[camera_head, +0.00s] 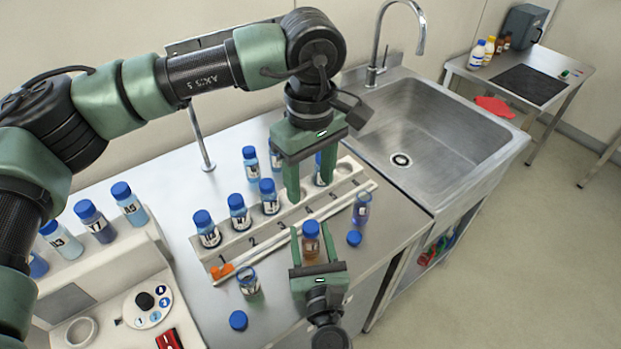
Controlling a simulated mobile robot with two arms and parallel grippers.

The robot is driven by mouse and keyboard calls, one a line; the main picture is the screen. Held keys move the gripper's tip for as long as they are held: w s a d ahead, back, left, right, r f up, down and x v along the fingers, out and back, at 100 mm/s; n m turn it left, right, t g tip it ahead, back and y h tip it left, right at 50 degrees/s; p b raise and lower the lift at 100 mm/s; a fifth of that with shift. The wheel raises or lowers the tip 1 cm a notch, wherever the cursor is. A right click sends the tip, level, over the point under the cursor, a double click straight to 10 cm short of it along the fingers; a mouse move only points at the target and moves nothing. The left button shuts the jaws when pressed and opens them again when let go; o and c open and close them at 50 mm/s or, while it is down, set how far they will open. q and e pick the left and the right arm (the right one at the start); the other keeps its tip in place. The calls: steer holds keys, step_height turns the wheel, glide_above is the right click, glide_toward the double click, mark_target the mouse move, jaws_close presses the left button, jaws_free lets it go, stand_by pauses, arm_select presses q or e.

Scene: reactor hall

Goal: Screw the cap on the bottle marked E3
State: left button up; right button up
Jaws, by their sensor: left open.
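An amber bottle (311,247) with a blue cap (311,228) on it stands upright near the bench front; its label is too small to read. My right gripper (313,243) has its fingers on both sides of this bottle and appears shut on it. My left gripper (310,192) points down over the rack behind the bottle, open, holding nothing I can see. Two uncapped bottles stand on the bench: a greenish one (250,287) at left and a purple one (362,209) at right. A loose blue cap (238,320) lies near the first, another (354,239) near the second. I cannot read E3 anywhere.
A white device (70,300) with bottles fills the left. A sink (430,135) is at right. Bare bench lies left of the rack.

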mark_target(313, 248)
stand_by(0.3)
steer(key=s, duration=0.2)
steer(key=s+b, duration=0.1)
steer(key=s, duration=0.1)
steer(key=s+d+b, duration=0.1)
steer(key=s, duration=0.2)
steer(key=shift+d+f, duration=0.1)
steer(key=shift+s+b, duration=0.3)
steer(key=shift+s, duration=0.05)
